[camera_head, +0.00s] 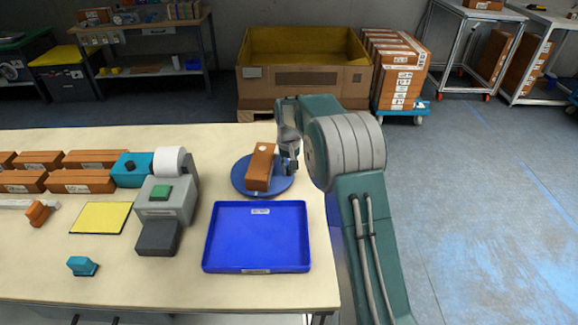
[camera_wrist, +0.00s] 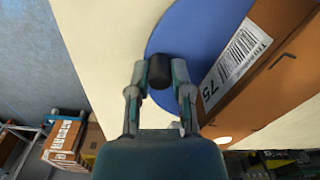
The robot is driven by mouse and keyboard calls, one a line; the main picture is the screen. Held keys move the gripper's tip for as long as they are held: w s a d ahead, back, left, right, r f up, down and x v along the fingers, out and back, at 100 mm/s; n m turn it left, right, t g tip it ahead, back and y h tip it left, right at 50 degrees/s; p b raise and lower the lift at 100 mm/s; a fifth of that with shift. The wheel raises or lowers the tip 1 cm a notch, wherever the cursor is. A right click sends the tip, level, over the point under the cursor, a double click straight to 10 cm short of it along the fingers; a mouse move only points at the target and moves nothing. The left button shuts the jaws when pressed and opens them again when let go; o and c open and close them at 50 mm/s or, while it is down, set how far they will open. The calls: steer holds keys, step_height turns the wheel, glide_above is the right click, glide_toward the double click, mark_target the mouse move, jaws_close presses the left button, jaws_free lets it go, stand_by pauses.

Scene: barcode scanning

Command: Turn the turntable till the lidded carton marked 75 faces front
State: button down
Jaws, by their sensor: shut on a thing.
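The blue round turntable (camera_head: 240,181) stands on the table, right of the label printer; it also shows in the wrist view (camera_wrist: 182,40). The brown lidded carton (camera_head: 260,168) lies on it, its long side running nearly away from the head camera. In the wrist view the carton (camera_wrist: 268,92) shows a white barcode label (camera_wrist: 237,63) marked 75 on the side toward my gripper. My gripper (camera_head: 290,165) is at the turntable's right edge. In the wrist view its fingers (camera_wrist: 160,75) are shut on a dark upright knob (camera_wrist: 159,72) near the turntable's rim, beside the carton.
An empty blue tray (camera_head: 257,237) lies in front of the turntable. The grey printer (camera_head: 166,199) with a paper roll stands to the left, with a yellow pad (camera_head: 101,217) and several brown cartons (camera_head: 82,181) beyond. A large yellow-lined bin (camera_head: 305,62) stands behind the table.

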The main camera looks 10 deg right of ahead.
mark_target(259, 179)
steer(key=shift+s+a+f+m, duration=0.1)
steer(key=shift+s+a+m, duration=0.3)
steer(key=shift+s+m, duration=0.45)
steer(key=shift+s+a+m, duration=0.35)
steer(key=shift+s+m, duration=0.1)
steer(key=shift+m, duration=0.7)
steer(key=shift+s+a+m, duration=0.45)
steer(key=shift+a+m, duration=0.1)
steer(key=shift+m, duration=0.4)
steer(key=shift+s+a+m, duration=0.45)
steer(key=shift+a+m, duration=0.05)
steer(key=shift+m, duration=0.45)
steer(key=shift+s+a+m, duration=0.3)
steer(key=shift+a+m, duration=0.4)
steer(key=shift+m, duration=0.35)
steer(key=shift+s+a+m, duration=0.25)
steer(key=shift+a+m, duration=0.45)
steer(key=shift+m, duration=0.35)
steer(key=shift+a+m, duration=1.4)
steer(key=shift+m, duration=0.6)
steer(key=shift+a, duration=0.15)
steer(key=c, duration=0.5)
jaws_free()
steer(key=shift+w, duration=0.1)
steer(key=shift+c, duration=0.2)
